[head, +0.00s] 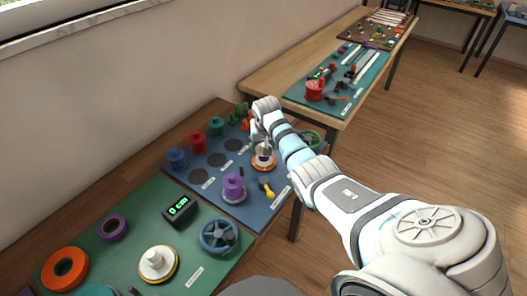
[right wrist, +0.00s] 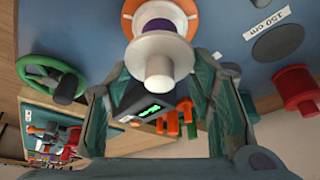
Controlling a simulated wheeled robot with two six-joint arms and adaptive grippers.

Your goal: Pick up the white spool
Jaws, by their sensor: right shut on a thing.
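The white spool (head: 264,150) stands upright on the blue mat (head: 257,216), over an orange ring-shaped base (head: 264,164). My right gripper (head: 262,138) reaches over it from the right and is shut on it. In the right wrist view the white spool (right wrist: 158,68) sits between the two fingers of my right gripper (right wrist: 158,77), with an orange rim (right wrist: 157,26) behind it. Whether it is clear of its base is hard to tell. My left gripper is not in view.
A purple spool (head: 233,186) and a yellow-handled tool (head: 266,189) are close by. Blue (head: 177,159), red (head: 197,142) and green (head: 216,126) spools line the back.

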